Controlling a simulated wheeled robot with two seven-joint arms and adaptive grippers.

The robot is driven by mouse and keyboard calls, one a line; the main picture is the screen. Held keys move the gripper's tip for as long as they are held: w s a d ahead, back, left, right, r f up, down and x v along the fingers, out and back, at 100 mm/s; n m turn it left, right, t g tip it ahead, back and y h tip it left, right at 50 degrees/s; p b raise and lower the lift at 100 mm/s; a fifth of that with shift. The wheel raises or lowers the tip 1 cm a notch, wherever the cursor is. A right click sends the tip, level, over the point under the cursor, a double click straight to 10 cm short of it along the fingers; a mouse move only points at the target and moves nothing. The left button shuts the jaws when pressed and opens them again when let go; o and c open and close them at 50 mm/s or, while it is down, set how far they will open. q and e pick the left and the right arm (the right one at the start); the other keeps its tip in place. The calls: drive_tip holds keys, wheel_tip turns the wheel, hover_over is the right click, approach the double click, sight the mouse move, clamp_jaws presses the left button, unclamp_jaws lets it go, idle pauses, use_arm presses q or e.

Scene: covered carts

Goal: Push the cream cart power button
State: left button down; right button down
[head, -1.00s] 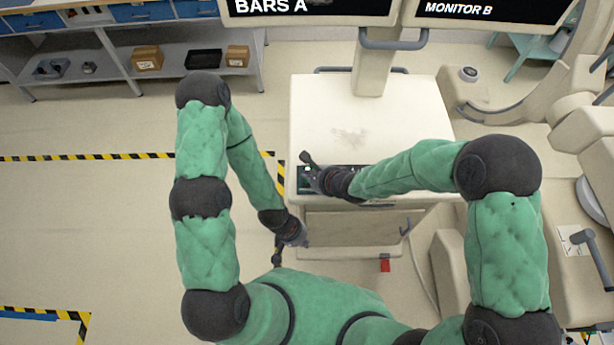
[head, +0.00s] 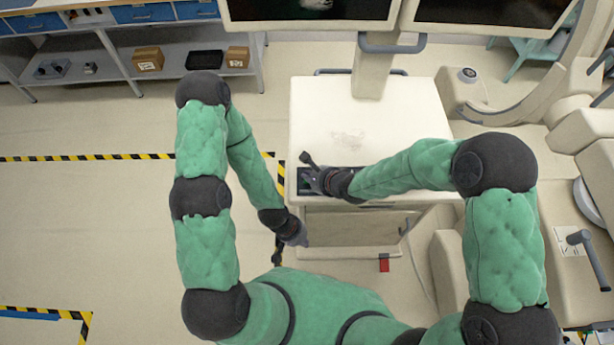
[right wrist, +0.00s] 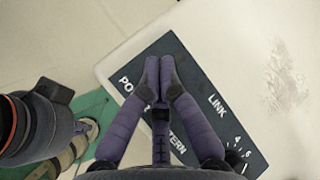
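The cream cart (head: 400,115) stands in the middle of the head view, with a dark control panel (head: 345,171) along its front edge. In the right wrist view the panel (right wrist: 210,108) carries the words LINK, a partly hidden word starting "PO" and a word ending "TERN". My right gripper (right wrist: 160,62) has its two fingers together over the panel. They hide part of it, and no power button shows clearly. Contact cannot be told. In the head view my right gripper (head: 311,176) is at the panel's left end. My left gripper (head: 284,250) hangs low, left of the cart's front; its fingers are unclear.
Two monitors, left (head: 312,10) and right (head: 490,12), stand above the cart. The left shows a pale image on black; the visible part of the right is dark. A red tag (head: 384,265) hangs at the cart's lower front. Cream equipment (head: 570,200) crowds the right; floor at left is clear.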

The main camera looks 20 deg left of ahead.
drive_tip(key=shift+r, duration=0.1)
wheel_tip(320, 180, up, 6)
drive_tip(key=p, duration=0.6)
idle(0.5)
